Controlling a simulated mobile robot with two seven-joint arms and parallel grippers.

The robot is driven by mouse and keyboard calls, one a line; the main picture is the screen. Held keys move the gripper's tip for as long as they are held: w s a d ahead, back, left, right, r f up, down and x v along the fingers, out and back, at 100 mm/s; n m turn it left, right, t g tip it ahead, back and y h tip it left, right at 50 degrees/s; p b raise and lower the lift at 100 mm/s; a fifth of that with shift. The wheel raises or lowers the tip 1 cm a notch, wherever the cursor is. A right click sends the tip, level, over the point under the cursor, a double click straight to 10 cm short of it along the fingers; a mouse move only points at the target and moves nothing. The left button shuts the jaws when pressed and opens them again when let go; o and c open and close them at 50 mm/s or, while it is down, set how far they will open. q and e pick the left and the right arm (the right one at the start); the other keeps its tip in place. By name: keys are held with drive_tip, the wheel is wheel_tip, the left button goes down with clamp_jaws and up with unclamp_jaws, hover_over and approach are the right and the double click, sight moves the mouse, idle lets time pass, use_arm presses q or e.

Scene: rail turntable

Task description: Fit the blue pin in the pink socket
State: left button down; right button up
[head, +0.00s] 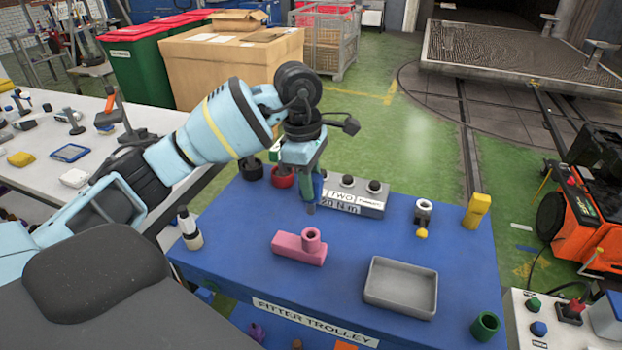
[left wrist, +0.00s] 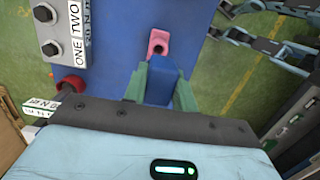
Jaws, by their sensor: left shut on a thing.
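The blue pin (head: 317,186) is held upright in my left gripper (head: 312,187), above the back middle of the blue trolley top. In the left wrist view the blue pin (left wrist: 160,78) sits between the green fingers of my left gripper (left wrist: 160,87). The pink socket (head: 290,249) lies on the trolley, nearer the front than the pin, with its round hole facing up. The pink socket (left wrist: 158,43) shows beyond the pin in the left wrist view. Pin and socket are apart. My right gripper cannot be made out.
A grey tray (head: 401,288) and green cup (head: 485,326) are at front right of the trolley (head: 240,225). A yellow ball (head: 421,234), yellow block (head: 477,210) and black-white bottle (head: 189,229) stand around.

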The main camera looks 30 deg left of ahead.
sight(311, 213)
use_arm(q)
drive_tip(key=shift+f+b, duration=0.5)
drive_tip(key=shift+f, duration=1.35)
drive_tip(key=shift+f+b, duration=0.3)
drive_tip(key=shift+f, duration=0.55)
use_arm(e)
drive_tip(key=shift+s+a+f+g, duration=0.15)
drive_tip(key=shift+s+a+f, duration=0.05)
drive_tip(key=shift+s+f, duration=0.35)
drive_tip(key=shift+s+a+f+g, duration=0.15)
drive_tip(key=shift+s+f, duration=0.25)
drive_tip(key=shift+f, duration=0.15)
drive_tip(key=shift+w+d, duration=0.1)
drive_tip(key=shift+d, duration=0.1)
drive_tip(key=shift+w+a+r, duration=0.1)
drive_tip(key=shift+a+r, duration=0.05)
use_arm(q)
drive_tip(key=shift+f, duration=0.45)
use_arm(e)
drive_tip(key=shift+s+f, duration=0.25)
drive_tip(key=shift+f, duration=0.05)
use_arm(q)
drive_tip(key=shift+f+b, duration=0.35)
drive_tip(key=shift+f, duration=0.45)
use_arm(e)
drive_tip(key=shift+s+f, duration=0.35)
drive_tip(key=shift+f, duration=0.05)
